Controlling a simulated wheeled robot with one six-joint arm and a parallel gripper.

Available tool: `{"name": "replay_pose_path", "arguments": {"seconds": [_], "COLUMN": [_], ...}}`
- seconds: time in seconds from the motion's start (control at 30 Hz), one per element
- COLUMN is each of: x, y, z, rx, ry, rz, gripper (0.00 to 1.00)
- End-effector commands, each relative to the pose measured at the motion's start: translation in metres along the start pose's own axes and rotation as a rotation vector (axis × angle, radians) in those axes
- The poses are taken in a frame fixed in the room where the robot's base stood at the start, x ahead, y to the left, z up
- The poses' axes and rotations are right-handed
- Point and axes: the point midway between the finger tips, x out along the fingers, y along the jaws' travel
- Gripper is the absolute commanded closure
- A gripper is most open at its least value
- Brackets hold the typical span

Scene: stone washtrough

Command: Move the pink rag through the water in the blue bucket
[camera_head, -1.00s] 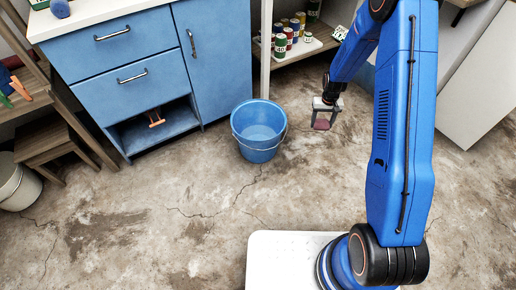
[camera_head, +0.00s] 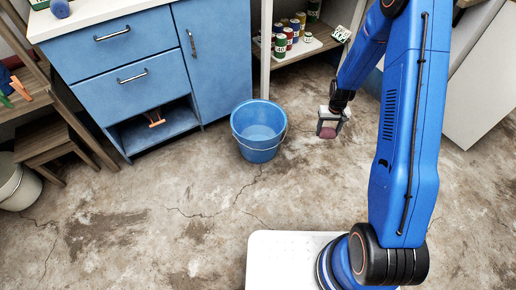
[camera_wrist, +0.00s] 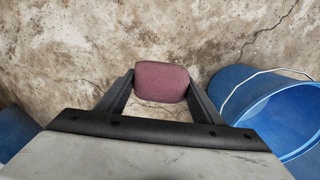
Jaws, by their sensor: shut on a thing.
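The pink rag (camera_wrist: 161,82) is a bunched, dull pink bundle between the two fingers of my gripper (camera_wrist: 160,95) in the wrist view. In the head view my gripper (camera_head: 328,128) is shut on the rag (camera_head: 328,132), in the air to the right of the blue bucket. The blue bucket (camera_head: 258,144) stands upright on the floor, with water inside and its wire handle hanging down at the front. In the wrist view the bucket (camera_wrist: 265,105) is at the right, apart from the rag.
Blue cabinets (camera_head: 130,75) stand behind and left of the bucket, with an orange-handled thing (camera_head: 155,119) in an open compartment. A shelf with several cans (camera_head: 290,35) is at the back. A pale bucket (camera_head: 17,184) stands far left. The floor (camera_head: 150,230) in front is clear.

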Motion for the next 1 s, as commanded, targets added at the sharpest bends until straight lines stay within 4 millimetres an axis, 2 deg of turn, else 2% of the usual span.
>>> {"name": "replay_pose_path", "arguments": {"seconds": [0.4, 0.53, 0.87, 1.0], "x": [0.000, 0.000, 0.000, 0.000], "y": [-0.018, -0.021, -0.021, -0.018], "z": [-0.043, -0.051, -0.053, -0.044], "rx": [-0.001, -0.001, 0.000, 0.001], "ry": [0.001, 0.000, 0.000, -0.001], "rz": [0.000, 0.000, 0.000, 0.000], "gripper": [0.67, 0.67, 0.67, 0.67]}}
